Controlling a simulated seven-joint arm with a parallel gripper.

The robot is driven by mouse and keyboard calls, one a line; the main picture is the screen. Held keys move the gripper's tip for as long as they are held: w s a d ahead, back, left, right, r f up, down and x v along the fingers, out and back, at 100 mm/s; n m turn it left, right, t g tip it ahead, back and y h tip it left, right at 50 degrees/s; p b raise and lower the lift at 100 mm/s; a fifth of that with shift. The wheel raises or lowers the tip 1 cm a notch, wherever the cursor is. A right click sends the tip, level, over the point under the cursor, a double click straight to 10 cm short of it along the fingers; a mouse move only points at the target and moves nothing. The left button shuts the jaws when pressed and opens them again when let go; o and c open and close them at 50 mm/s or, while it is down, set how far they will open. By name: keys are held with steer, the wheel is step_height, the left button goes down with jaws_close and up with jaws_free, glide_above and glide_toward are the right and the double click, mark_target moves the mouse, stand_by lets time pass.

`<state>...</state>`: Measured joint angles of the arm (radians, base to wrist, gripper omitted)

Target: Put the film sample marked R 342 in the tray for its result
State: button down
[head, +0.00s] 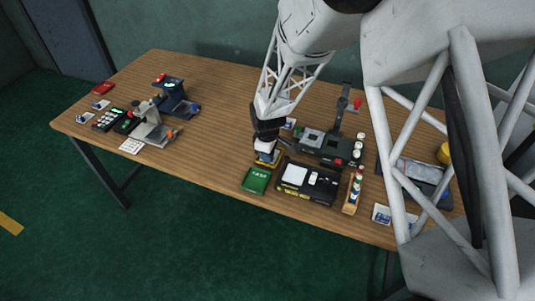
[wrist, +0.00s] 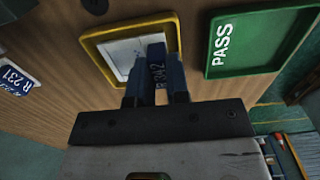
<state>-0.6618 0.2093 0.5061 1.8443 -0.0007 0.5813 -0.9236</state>
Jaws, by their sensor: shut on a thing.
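My gripper (wrist: 156,85) is shut on the film sample marked R 342 (wrist: 157,74), a small dark blue piece between the fingers. In the wrist view the fingers and sample overlap the yellow-rimmed tray (wrist: 93,47), which has a pale inside; I cannot tell whether the sample touches it. In the head view the yellow tray (head: 275,161) is partly hidden beneath my gripper (head: 265,158). The green tray marked PASS (wrist: 232,63) lies just right of the yellow one, and it shows in the head view (head: 256,180) near the table's front edge.
A card marked R 231 (wrist: 17,76) lies left of the yellow tray. A black device with a white panel (head: 308,184) stands right of the green tray, beside a rack of small bottles (head: 353,192). A dark machine (head: 325,145) stands behind. More instruments (head: 150,125) stand on the left.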

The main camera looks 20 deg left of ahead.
steer(key=shift+c, duration=2.4)
jaws_free()
steer(key=shift+r, duration=3.5)
steer(key=shift+d, duration=0.1)
